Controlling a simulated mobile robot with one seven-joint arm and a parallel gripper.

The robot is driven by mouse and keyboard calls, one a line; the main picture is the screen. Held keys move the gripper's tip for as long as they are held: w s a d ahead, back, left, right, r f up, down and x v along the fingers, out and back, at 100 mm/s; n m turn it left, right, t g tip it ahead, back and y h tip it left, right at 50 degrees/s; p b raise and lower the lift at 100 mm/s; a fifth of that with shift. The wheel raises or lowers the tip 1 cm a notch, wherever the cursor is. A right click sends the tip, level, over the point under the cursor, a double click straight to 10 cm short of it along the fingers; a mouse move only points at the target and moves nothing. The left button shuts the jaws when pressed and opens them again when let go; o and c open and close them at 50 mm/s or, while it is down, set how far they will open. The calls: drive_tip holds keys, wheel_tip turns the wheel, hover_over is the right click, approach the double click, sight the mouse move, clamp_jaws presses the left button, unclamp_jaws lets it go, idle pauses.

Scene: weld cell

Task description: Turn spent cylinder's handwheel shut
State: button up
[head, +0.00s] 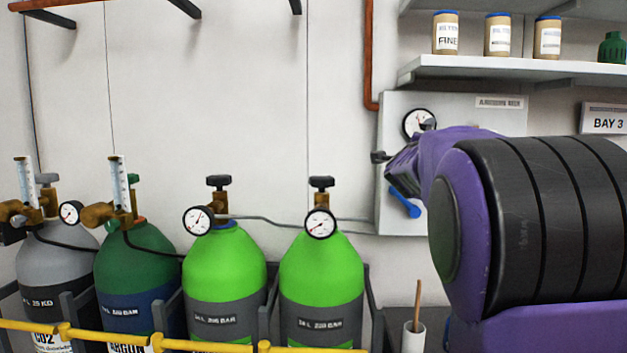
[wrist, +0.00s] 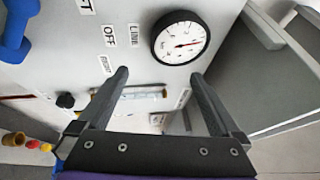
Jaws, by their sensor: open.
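Two bright green cylinders, left (head: 224,265) and right (head: 321,265), stand upright in the rack in the head view. Each has a black handwheel on top, left (head: 218,181) and right (head: 321,182), and a round gauge, left (head: 198,220) and right (head: 320,223). The right gauge's red needle points lower left; the left needle points more upward. No label marks either as spent. My gripper (wrist: 160,75) is open and empty, in front of the wall panel (head: 460,115), up and right of both handwheels. My arm hides much of the gripper in the head view.
The panel carries a gauge (wrist: 180,38) and blue lever (head: 404,203). A grey cylinder (head: 58,260) and dark green cylinder (head: 136,260) stand left. A yellow rail (head: 110,337) crosses in front. A shelf (head: 520,68) hangs above. A white cup (head: 414,337) stands right of the rack.

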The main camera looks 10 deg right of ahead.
wheel_tip(320, 180, up, 5)
drive_tip(key=s+n+t+y, duration=0.1)
drive_tip(key=n+t+y, duration=0.1)
drive_tip(key=n+t, duration=0.6)
drive_tip(key=n+g+y, duration=1)
drive_tip(key=n+y, duration=1)
drive_tip(key=n, duration=0.5)
approach(313, 178)
drive_tip(key=x, duration=0.4)
drive_tip(key=w+d+x, duration=0.1)
drive_tip(key=x, duration=0.3)
drive_tip(key=d+f+x, duration=0.1)
drive_tip(key=x, duration=0.3)
drive_tip(key=shift+w+a, duration=0.1)
drive_tip(key=shift+w, duration=0.4)
drive_tip(key=c, duration=1.3)
drive_tip(key=shift+r+t, duration=0.15)
drive_tip(key=shift+t, duration=0.15)
